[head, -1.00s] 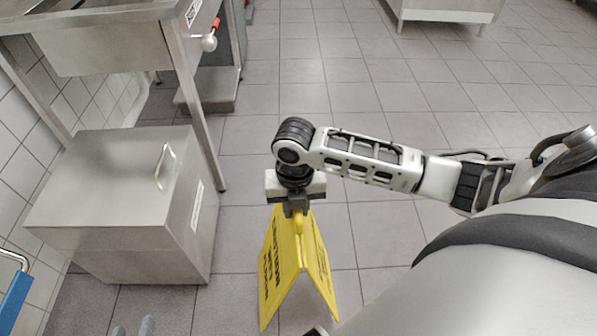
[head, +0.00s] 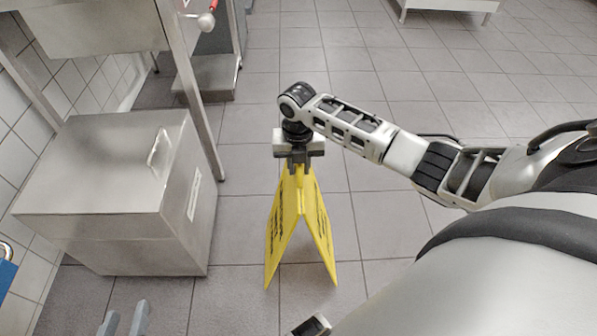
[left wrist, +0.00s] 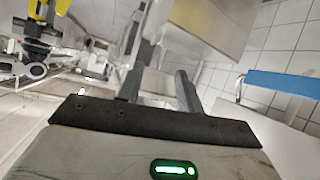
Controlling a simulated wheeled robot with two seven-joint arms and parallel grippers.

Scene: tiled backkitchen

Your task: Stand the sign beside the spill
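The yellow caution sign (head: 286,222) hangs upright with its two panels spread like a tent. My right gripper (head: 298,167), on the arm coming in from the right, is shut on the sign's top edge. I cannot tell whether the sign's feet touch the floor. The sign also shows in part at the top left of the left wrist view (left wrist: 36,22). My left gripper (head: 124,320) shows only its two grey fingertips at the bottom of the head view. Its fingers stand apart and empty in the left wrist view (left wrist: 159,88). I see no spill.
A blue object (head: 5,275) is at the left edge. The grey tiled floor (head: 380,230) is clear behind and right of the sign.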

